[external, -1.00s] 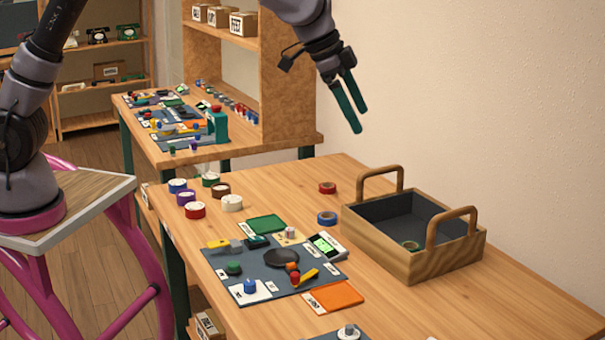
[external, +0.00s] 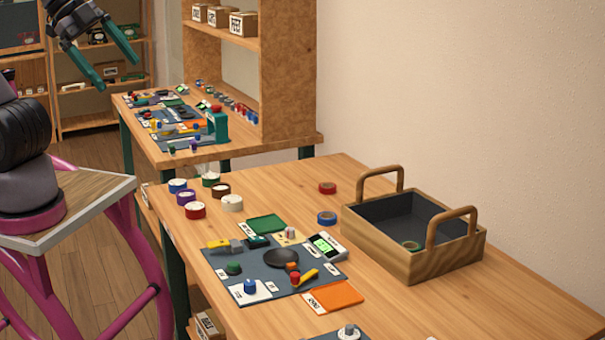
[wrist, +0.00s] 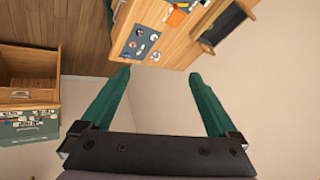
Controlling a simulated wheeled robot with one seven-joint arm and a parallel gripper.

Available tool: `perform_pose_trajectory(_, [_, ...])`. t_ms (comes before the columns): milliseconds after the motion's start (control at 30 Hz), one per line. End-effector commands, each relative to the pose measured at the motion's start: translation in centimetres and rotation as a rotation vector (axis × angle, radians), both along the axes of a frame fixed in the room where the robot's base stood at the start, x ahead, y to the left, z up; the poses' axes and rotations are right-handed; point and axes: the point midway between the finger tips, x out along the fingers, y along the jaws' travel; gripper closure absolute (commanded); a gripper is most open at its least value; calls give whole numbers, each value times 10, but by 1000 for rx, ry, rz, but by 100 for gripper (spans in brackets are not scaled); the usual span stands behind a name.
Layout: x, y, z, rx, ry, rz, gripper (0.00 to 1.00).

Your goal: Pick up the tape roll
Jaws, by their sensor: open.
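Several tape rolls are in the external view, and I cannot tell which one is meant. A blue roll (external: 178,186), a purple roll (external: 186,198), a red roll (external: 195,210), a dark green-sided roll (external: 211,180), a brown roll (external: 221,191) and a white roll (external: 232,203) cluster at the table's left end. A flat red roll (external: 327,188) and a blue roll (external: 327,218) lie nearer the tray. My gripper (external: 118,75) is open and empty, at upper left, apart from all rolls. Its spread fingers show in the wrist view (wrist: 158,73).
The wooden tray (external: 390,262) with two raised handles stands at the table's right. A second workbench (external: 240,151) and shelves stand behind. Bare tabletop (external: 500,305) is free at the front right.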

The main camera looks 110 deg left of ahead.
Motion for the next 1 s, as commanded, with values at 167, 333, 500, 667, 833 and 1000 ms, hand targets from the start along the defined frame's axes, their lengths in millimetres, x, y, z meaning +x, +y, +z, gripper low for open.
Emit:
perform_pose_trajectory(167, [-4,-1,-2,1,-1,-4,5])
perform_pose_trajectory(333, [-3,-1,-2,0,-1,-4,5])
perform_pose_trajectory(500, [-3,-1,-1,1,-1,-3,19])
perform_pose_trajectory(667, [-3,-1,-1,0,-2,-3,19])
perform_pose_trajectory(833, [8,8,-1,35,20,-2,19])
perform_pose_trajectory(1000, [50,46,-3,179,114,-12,19])
